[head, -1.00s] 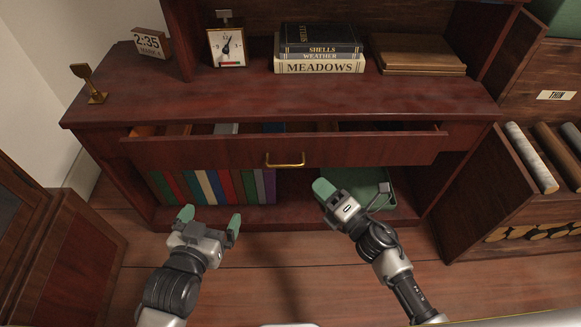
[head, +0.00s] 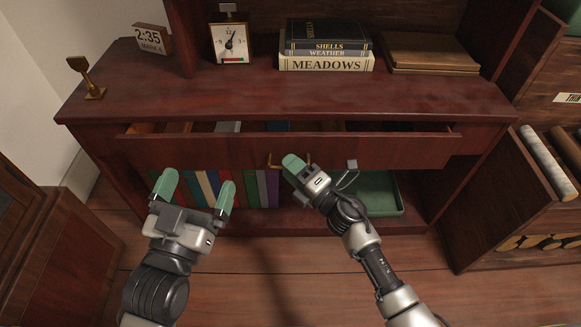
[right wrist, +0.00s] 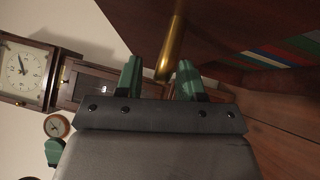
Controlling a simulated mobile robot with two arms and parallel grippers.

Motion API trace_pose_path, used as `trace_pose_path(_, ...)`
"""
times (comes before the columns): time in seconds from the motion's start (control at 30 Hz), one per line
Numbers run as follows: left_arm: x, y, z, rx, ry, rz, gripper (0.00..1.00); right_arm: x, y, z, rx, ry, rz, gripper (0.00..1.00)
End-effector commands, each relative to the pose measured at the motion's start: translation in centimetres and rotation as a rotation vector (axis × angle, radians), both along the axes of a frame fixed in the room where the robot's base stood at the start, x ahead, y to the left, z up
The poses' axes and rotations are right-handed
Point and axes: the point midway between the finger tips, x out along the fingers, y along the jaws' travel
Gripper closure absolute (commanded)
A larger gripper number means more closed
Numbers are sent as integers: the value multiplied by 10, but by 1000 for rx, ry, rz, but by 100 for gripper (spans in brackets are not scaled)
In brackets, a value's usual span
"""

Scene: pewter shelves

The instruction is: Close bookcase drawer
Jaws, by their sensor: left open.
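The bookcase drawer (head: 385,149) stands pulled partly out, its dark wooden front ahead of the desk edge and the open top showing contents. Its brass handle (head: 271,163) is at the middle of the front, partly hidden by my right gripper (head: 291,165). In the right wrist view, the handle (right wrist: 171,48) lies between and just beyond the two green fingertips (right wrist: 159,70), which are apart; contact cannot be told. My left gripper (head: 196,184) is open and empty, in front of the drawer's left part and the books below.
On the bookcase top stand a small clock (head: 230,43), stacked books (head: 326,62) and a brass ornament (head: 87,77). Below the drawer are a row of books (head: 250,188) and a green tray (head: 375,195). Cabinets stand on both sides.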

Motion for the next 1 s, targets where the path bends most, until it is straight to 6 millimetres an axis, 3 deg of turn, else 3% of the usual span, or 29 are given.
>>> trace_pose_path(0.37, 0, 0, 3, -6, -21, -1, 3, 4, 4, 1, -1, 1, 0, 63)
trace_pose_path(0.6, 0, 0, 3, -6, -20, -1, 3, 4, 4, 1, -1, 0, 0, 100)
trace_pose_path(0.87, 0, 0, 2, -5, -19, 0, 3, 4, 4, 0, -1, 0, 0, 100)
trace_pose_path(1.0, -3, -2, 11, -29, -104, -8, 3, 17, 4, -1, -2, -2, 1, 100)
